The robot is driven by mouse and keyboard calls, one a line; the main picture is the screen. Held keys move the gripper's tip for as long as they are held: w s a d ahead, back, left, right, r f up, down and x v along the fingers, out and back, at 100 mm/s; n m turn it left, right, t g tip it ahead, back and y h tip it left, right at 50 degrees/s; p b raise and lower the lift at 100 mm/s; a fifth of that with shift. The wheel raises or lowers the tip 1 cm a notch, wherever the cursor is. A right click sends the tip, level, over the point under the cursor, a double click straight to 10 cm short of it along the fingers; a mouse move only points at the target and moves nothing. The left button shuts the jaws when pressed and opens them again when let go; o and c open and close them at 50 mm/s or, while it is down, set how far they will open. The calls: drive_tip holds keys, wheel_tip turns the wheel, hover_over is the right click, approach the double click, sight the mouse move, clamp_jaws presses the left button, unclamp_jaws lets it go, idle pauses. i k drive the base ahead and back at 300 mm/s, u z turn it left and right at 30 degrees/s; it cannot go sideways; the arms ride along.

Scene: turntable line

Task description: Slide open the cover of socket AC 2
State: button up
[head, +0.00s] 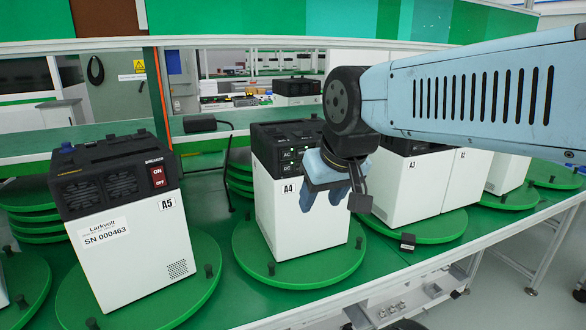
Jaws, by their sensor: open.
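Unit A4 (305,225) is a white box with a black top, upright on a green turntable (280,270). Its black upper front carries a socket panel (289,160) with small white labels; I read "AC" on one, but cannot pick out AC 2 or tell whether its cover is open or shut. My gripper (325,195) hangs from the blue arm in front of the right part of A4, pointing down, just right of the panel. Its light-blue fingers are apart, with nothing seen between them. The wrist and gripper hide the right part of A4's black top.
Unit A5 (135,255), with a red breaker switch (158,176), stands on a turntable at left. Unit A3 (405,190) and more units stand at right. A small black block (407,241) sits by the table's front edge. A green overhead panel (300,20) spans the top.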

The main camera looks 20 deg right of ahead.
sight(306, 132)
drive_tip(key=k, duration=1.2)
drive_tip(key=u, duration=0.35)
drive_tip(key=i, duration=1.6)
drive_tip(key=z, duration=0.4)
